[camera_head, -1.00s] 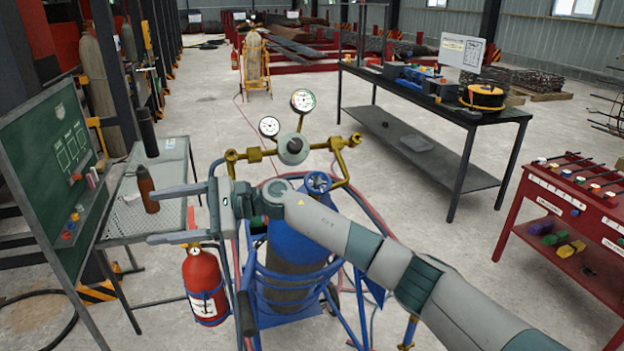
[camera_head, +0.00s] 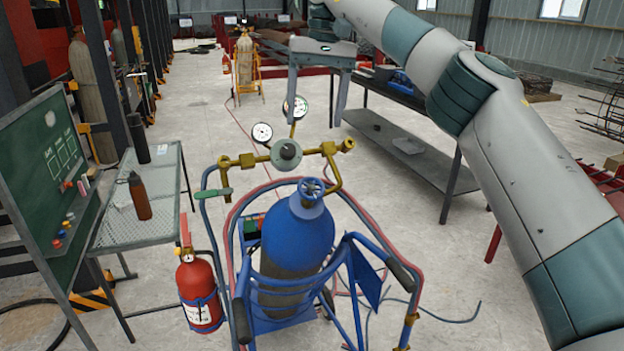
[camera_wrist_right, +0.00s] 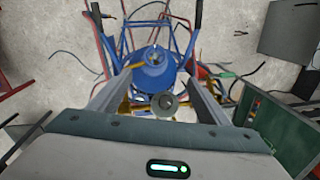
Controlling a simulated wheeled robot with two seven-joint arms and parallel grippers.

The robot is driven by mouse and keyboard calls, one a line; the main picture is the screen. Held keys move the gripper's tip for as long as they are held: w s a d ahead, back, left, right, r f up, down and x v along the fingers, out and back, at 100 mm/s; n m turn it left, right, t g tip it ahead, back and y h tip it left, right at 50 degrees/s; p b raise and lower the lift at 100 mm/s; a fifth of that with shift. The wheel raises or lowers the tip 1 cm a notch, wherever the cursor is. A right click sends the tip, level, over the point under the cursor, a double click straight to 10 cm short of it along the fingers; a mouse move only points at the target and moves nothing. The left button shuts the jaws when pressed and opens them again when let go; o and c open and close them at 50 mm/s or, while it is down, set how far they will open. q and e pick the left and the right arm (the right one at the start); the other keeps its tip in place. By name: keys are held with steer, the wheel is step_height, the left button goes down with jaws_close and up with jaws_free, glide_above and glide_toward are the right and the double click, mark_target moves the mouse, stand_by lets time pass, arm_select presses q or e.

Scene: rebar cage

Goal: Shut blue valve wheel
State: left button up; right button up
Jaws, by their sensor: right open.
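The blue valve wheel (camera_head: 311,189) sits on top of the blue gas cylinder (camera_head: 297,235), which stands upright in a blue cart. The wheel also shows in the right wrist view (camera_wrist_right: 154,56), on the cylinder top. My right gripper (camera_head: 314,120) comes in from the upper right with its two fingers pointing down. It is open and empty, above the wheel and apart from it. In the right wrist view its fingers (camera_wrist_right: 157,84) are spread, with the cylinder beyond them. My left gripper is not in view.
A regulator (camera_head: 287,153) with two gauges and brass fittings stands just behind the wheel. The cart's handles (camera_head: 403,276) rise in front. A red fire extinguisher (camera_head: 200,292) is at the left, beside a mesh table (camera_head: 165,215). A dark bench (camera_head: 425,165) stands behind right.

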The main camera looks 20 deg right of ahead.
steer(key=shift+s+d+r, duration=0.1)
steer(key=shift+d+r, duration=0.35)
steer(key=shift+d, duration=0.05)
steer(key=shift+f, duration=0.1)
steer(key=p, duration=0.3)
glide_toward(311, 187)
steer(key=f, duration=0.5)
steer(key=a+f, duration=0.1)
steer(key=f, duration=0.2)
steer(key=shift+c, duration=0.7)
steer(key=c, duration=0.9)
